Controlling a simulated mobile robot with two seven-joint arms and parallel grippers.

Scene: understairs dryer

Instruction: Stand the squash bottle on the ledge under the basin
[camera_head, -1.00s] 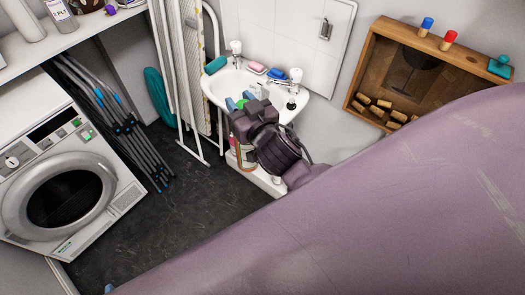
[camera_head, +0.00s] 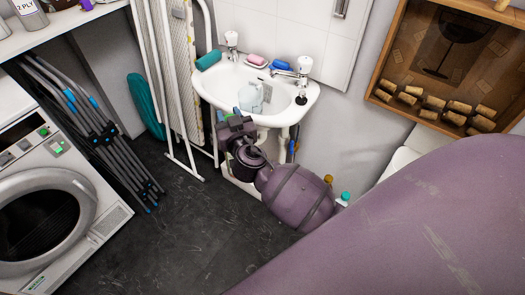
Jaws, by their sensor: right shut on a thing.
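My right gripper (camera_head: 236,128) is under the front left of the white basin (camera_head: 215,88), its jaws facing away from me. I cannot tell whether the bottle touches the ledge. My left gripper is not in view.
Bottles with an orange cap (camera_head: 328,179) and a teal cap (camera_head: 345,196) stand right of my forearm. A clear vessel (camera_head: 251,97) sits in the basin. A white folding airer (camera_head: 178,90) stands left. The dark floor (camera_head: 170,245) is clear in front.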

